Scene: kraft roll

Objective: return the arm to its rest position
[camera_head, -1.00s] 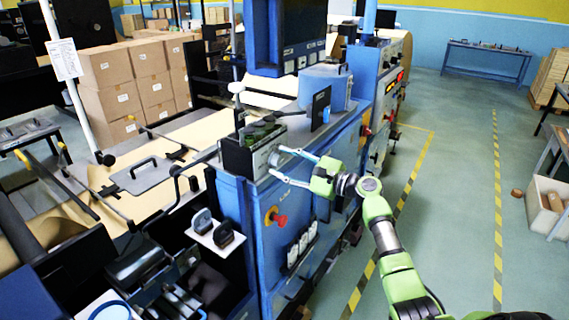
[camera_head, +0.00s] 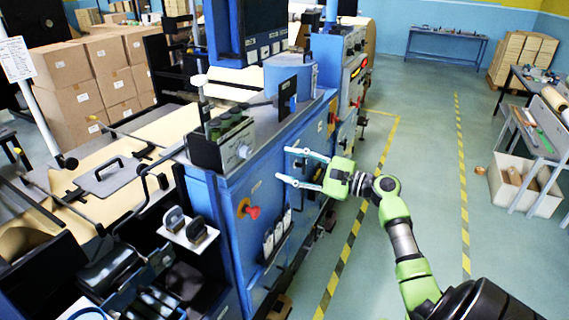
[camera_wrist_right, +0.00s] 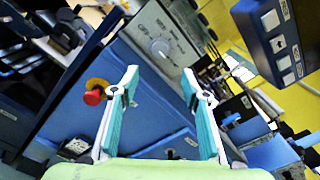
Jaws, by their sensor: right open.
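My right arm, green and grey, reaches in from the lower right of the head view. Its right gripper (camera_head: 283,165) is open and empty, with its two pale teal fingers spread apart. It hangs in front of the blue machine cabinet (camera_head: 262,205), right of the control box with a grey knob (camera_head: 243,150). The right wrist view shows the open fingers (camera_wrist_right: 158,100) with nothing between them, the knob (camera_wrist_right: 160,47) beyond and a red emergency button (camera_wrist_right: 93,97) at left. The fingers appear apart from the panel. My left gripper does not show.
The red button (camera_head: 252,212) also shows on the cabinet in the head view. A small shelf with dark-handled tools (camera_head: 190,233) juts out left of the cabinet. Open green floor (camera_head: 425,190) lies to the right. A bin with rolls (camera_head: 522,190) stands at the far right.

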